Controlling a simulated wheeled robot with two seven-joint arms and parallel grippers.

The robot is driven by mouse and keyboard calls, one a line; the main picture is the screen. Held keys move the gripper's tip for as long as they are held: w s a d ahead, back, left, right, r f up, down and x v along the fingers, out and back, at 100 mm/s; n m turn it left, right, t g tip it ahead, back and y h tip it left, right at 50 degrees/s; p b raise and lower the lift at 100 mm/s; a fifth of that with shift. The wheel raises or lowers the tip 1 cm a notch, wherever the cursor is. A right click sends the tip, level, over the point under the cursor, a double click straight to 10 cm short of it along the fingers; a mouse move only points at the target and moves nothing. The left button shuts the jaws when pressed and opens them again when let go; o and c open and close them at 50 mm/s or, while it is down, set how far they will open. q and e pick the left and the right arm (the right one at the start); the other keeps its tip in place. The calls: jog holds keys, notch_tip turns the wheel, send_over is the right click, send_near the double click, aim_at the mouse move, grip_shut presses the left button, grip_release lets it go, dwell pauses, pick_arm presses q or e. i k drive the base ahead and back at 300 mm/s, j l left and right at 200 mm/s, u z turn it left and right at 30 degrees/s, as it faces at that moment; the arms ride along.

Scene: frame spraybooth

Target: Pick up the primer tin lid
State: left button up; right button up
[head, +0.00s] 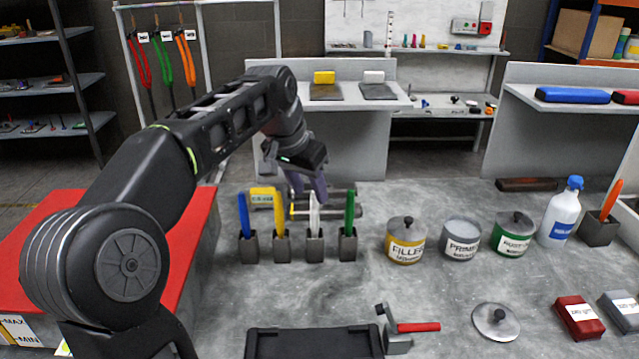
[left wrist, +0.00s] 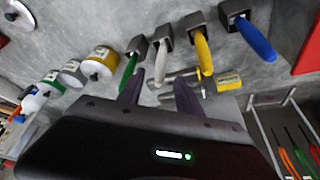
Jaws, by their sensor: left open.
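The primer tin lid (head: 486,322), a flat grey disc with a dark knob, lies on the grey table at the front right, apart from the tins. It also shows at the top left corner of the left wrist view (left wrist: 20,20). The primer tin (head: 461,240) stands lidless between the filler tin (head: 405,243) and the green-labelled tin (head: 512,236), which both wear lids. My left gripper (head: 307,188) is open and empty, above the back of the row of coloured-handled tools, far left of and behind the lid. Its two fingers show in the left wrist view (left wrist: 158,95). My right gripper is out of view.
Several grey holders with upright blue, yellow, white and green handles (head: 349,212) stand below my left gripper. A black tray (head: 310,343) and a red-handled tool (head: 415,327) lie left of the lid. Red (head: 578,317) and grey blocks lie right of it. A blue-capped bottle (head: 560,220) stands behind.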

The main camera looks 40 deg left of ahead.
aim_at(494, 321)
jog(key=k+l, duration=0.75)
jog(key=l, duration=0.25)
jog(key=k+l, duration=0.4)
jog(key=l, duration=0.1)
